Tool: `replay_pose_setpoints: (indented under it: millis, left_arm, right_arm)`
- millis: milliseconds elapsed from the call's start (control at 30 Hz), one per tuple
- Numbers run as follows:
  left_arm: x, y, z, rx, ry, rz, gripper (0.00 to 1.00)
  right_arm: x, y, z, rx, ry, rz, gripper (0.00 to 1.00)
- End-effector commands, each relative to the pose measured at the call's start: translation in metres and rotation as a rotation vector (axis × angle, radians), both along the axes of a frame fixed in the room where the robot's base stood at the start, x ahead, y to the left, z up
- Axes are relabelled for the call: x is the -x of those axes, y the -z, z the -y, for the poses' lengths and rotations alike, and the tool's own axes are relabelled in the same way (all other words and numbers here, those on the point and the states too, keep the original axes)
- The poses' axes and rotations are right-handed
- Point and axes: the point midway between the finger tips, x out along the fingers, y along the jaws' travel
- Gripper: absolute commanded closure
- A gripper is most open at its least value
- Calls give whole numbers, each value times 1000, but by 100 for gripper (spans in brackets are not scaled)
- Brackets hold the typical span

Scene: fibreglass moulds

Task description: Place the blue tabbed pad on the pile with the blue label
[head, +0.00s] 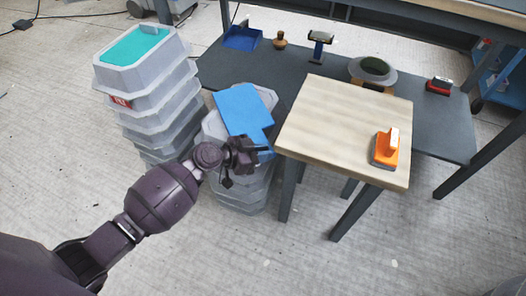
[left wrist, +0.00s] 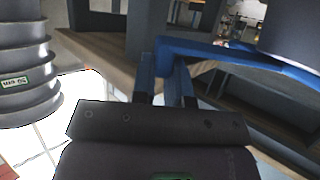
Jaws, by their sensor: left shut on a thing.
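The blue tabbed pad (head: 243,108) is over the top of the middle pile of grey moulds (head: 240,197). My left gripper (head: 243,155) is shut on the pad's tab at its near end. In the left wrist view the tab of the pad (left wrist: 178,62) sits between the two fingers (left wrist: 165,92). I cannot tell whether the pad touches the pile or hangs just above it. No blue label shows on the middle pile; my arm and the pad hide part of it. My right gripper is not in view.
A taller grey pile (head: 150,110) with a teal top (head: 137,44) and a red label (head: 120,101) stands left. A wooden-topped table (head: 335,120) with an orange-handled tool (head: 385,148) stands close right. A dark bench (head: 430,120) behind holds a blue tray (head: 242,38) and small tools.

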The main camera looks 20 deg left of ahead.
Motion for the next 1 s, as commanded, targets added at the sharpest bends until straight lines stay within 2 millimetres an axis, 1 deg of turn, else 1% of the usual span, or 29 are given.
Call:
replay_pose_setpoints:
  millis: [200,367,400,533,800,933,1000]
  left_arm:
    - [-1,-1,0,0,-1,2,100]
    - [0,5,0,0,0,-1,100]
    - [0,3,-1,0,0,0,80]
    - [0,2,-1,0,-1,2,60]
    - [-1,1,-1,0,-1,2,60]
    - [-1,-5,0,1,-1,5,60]
    - [4,-6,-7,-3,-1,4,60]
  right_arm:
    - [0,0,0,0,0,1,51]
    - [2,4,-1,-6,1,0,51]
    - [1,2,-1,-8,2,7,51]
    - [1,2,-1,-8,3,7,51]
    - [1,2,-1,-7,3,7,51]
    - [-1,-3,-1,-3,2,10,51]
    - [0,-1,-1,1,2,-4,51]
